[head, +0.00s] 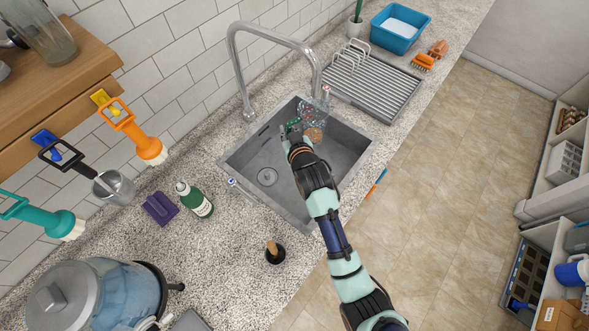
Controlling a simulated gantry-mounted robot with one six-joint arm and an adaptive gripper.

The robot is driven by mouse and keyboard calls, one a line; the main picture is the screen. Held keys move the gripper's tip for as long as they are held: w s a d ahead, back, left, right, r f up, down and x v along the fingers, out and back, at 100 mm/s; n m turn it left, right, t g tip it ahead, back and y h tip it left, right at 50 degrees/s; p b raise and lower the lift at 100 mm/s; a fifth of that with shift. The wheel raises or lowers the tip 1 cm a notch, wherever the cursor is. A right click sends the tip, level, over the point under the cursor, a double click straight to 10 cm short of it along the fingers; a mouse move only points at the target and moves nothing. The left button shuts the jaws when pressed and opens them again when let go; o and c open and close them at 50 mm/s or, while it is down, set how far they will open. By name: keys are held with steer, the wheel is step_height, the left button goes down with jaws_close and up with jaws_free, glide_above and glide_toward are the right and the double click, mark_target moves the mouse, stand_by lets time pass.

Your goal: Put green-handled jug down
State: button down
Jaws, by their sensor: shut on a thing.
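The green-handled jug (313,114) is clear and see-through, and shows over the far right part of the grey sink (240,163) in the head view. My gripper (293,128) is shut on its green handle, at the jug's left side. The fingers are small and partly hidden by my wrist, so their exact grip is hard to see. An orange-brown round patch shows at the jug's lower end. I cannot tell whether the jug touches the sink or is held above it.
A tall curved faucet (235,60) stands behind the sink. A dish rack (375,84) and a blue basin (400,28) lie beyond it. A green bottle (195,200), purple sponge (160,208) and dark plunger-like object (275,253) stand left. Speckled counter (235,265) between them is clear.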

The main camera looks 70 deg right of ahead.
steer(key=shift+w+f, duration=0.1)
steer(key=shift+w, duration=0.15)
steer(key=shift+s+d+f, duration=0.1)
steer(key=shift+f, duration=0.2)
steer(key=shift+f+b, duration=2.5)
steer(key=shift+f, duration=7.2)
steer(key=shift+f, duration=0.2)
steer(key=c, duration=1.2)
jaws_free()
steer(key=shift+o, duration=0.2)
steer(key=shift+r, duration=0.15)
